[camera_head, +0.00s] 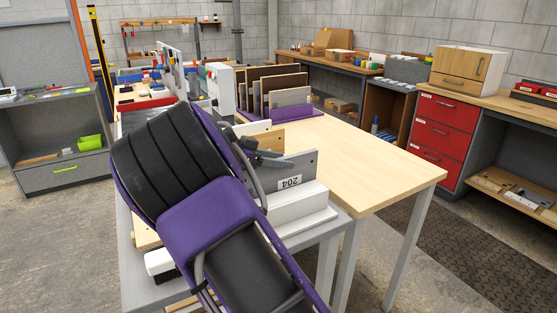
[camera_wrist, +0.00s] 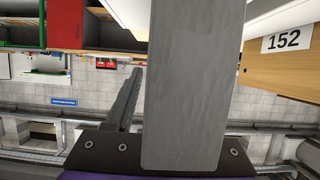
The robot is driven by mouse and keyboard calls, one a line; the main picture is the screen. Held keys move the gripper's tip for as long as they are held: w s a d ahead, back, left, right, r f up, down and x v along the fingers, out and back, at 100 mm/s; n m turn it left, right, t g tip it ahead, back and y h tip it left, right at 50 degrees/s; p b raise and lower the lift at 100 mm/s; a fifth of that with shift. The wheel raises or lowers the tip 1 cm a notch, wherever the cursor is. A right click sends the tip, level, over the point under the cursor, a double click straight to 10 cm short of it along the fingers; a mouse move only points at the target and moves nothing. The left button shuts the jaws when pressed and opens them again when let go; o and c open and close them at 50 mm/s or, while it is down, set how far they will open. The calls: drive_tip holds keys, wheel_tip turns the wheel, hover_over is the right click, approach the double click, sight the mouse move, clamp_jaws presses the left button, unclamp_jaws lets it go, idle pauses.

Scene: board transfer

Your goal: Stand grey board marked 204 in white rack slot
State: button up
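The grey board marked 204 (camera_head: 306,166) is at the middle of the head view, its label upside down. My gripper (camera_head: 272,158) is shut on the board near its left part. In the wrist view the grey board (camera_wrist: 195,80) fills the middle, with one dark finger beside its left edge; the other finger is hidden. A white block (camera_head: 305,207), apparently the white rack, lies just below the board. The board's lower edge looks close to its top; I cannot tell whether it is in a slot. My purple and black arm hides much of the rack.
A wooden board marked 152 (camera_wrist: 285,60) is close on the right in the wrist view. A purple rack (camera_head: 256,127) holding several boards stands behind on the wooden table (camera_head: 365,160), whose right part is clear. A red drawer unit (camera_head: 443,130) stands at right.

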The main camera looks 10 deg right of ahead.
drive_tip(key=p+v, duration=0.1)
drive_tip(key=v, duration=1.6)
drive_tip(key=shift+r, duration=0.2)
drive_tip(key=shift+a, duration=0.1)
